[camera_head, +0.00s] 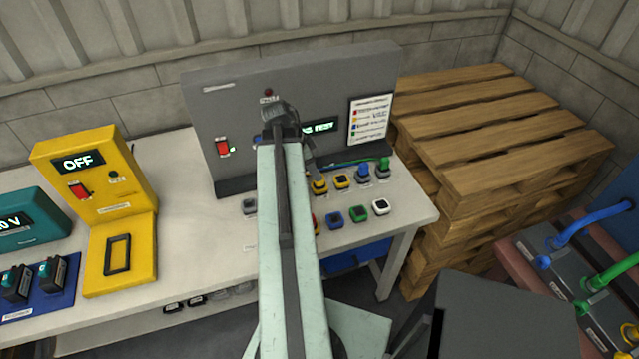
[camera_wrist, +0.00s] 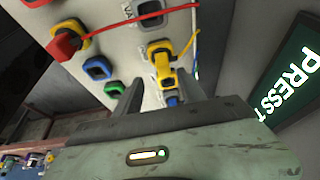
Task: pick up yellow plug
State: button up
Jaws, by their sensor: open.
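In the wrist view, a yellow plug (camera_wrist: 160,52) with a yellow cable sits on the pale panel, just beyond my gripper. My gripper (camera_wrist: 158,84) is open, with one dark finger on either side of the plug's line and nothing held. More yellow shows below the plug, close to the fingers. In the head view, a yellow plug (camera_head: 319,186) stands on the bench in front of the grey panel, right beside my arm's end. My arm hides part of that row, and the fingertips are hard to make out there.
A red plug (camera_wrist: 66,43) with a red cable sits to the left in the wrist view, near blue (camera_wrist: 98,69) and green sockets (camera_wrist: 114,89). The grey panel (camera_head: 225,110) rises behind the row. Blue and green plugs (camera_head: 384,165) stand to the right.

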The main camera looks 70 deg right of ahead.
jog(key=b+x, duration=0.1)
jog(key=x, duration=0.1)
jog(key=b+x, duration=0.4)
jog(key=shift+w+d+f, duration=0.1)
jog(key=shift+w+d, duration=0.1)
jog(key=shift+d, duration=0.15)
grip_shut()
